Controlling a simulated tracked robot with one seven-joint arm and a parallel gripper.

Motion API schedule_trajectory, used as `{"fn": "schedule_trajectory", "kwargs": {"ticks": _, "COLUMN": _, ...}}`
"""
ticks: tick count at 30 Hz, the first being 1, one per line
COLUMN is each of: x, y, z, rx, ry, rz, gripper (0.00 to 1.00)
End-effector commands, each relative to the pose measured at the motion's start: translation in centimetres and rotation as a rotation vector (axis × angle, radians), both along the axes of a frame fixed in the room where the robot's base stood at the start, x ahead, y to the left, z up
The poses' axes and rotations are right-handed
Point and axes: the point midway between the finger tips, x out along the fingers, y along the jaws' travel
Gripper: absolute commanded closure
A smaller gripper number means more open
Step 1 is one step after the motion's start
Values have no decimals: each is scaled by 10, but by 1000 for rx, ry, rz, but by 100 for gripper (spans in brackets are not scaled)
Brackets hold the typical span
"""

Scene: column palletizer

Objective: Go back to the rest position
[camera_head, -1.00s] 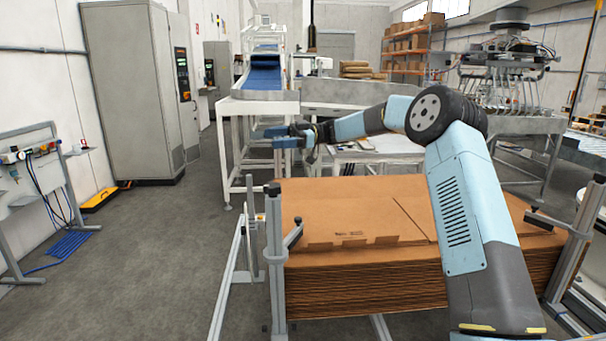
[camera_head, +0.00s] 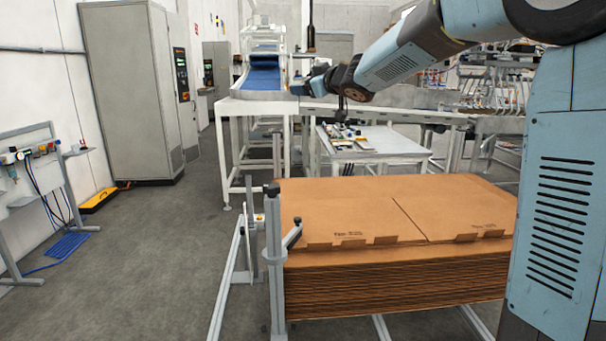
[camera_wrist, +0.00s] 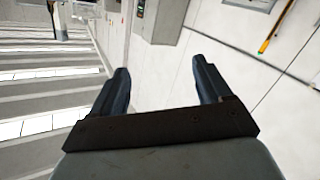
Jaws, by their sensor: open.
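My gripper (camera_wrist: 163,88) is open in the wrist view, with its two dark fingers apart and nothing between them. In the head view my arm reaches in from the right, raised above the stack of flat cardboard (camera_head: 390,285). Its end points left toward the blue conveyor (camera_head: 264,75); the fingers are too small there to make out clearly. The wrist view looks tilted toward a pale wall (camera_wrist: 250,60) and a grey cabinet (camera_wrist: 165,20).
A metal post frame (camera_head: 275,265) stands at the stack's left corner. A white table (camera_head: 385,150) with small items stands behind it. A tall grey cabinet (camera_head: 130,90) and a panel stand (camera_head: 40,165) are at the left. The floor (camera_head: 150,260) between is clear.

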Motion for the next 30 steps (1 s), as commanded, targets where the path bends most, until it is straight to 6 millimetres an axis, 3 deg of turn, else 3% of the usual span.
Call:
{"fn": "schedule_trajectory", "kwargs": {"ticks": 8, "x": -67, "y": -88, "z": -6, "rx": -39, "ry": 120, "rz": -350, "gripper": 22}}
{"fn": "schedule_trajectory", "kwargs": {"ticks": 14, "x": -135, "y": -148, "z": -30, "rx": -49, "ry": 265, "rz": -562, "gripper": 22}}
{"fn": "schedule_trajectory", "kwargs": {"ticks": 18, "x": -190, "y": -183, "z": -56, "rx": -44, "ry": 395, "rz": -680, "gripper": 22}}
{"fn": "schedule_trajectory", "kwargs": {"ticks": 24, "x": -279, "y": -217, "z": -104, "rx": -22, "ry": 613, "rz": -792, "gripper": 22}}
{"fn": "schedule_trajectory", "kwargs": {"ticks": 30, "x": -368, "y": -228, "z": -156, "rx": 16, "ry": 851, "rz": -822, "gripper": 22}}
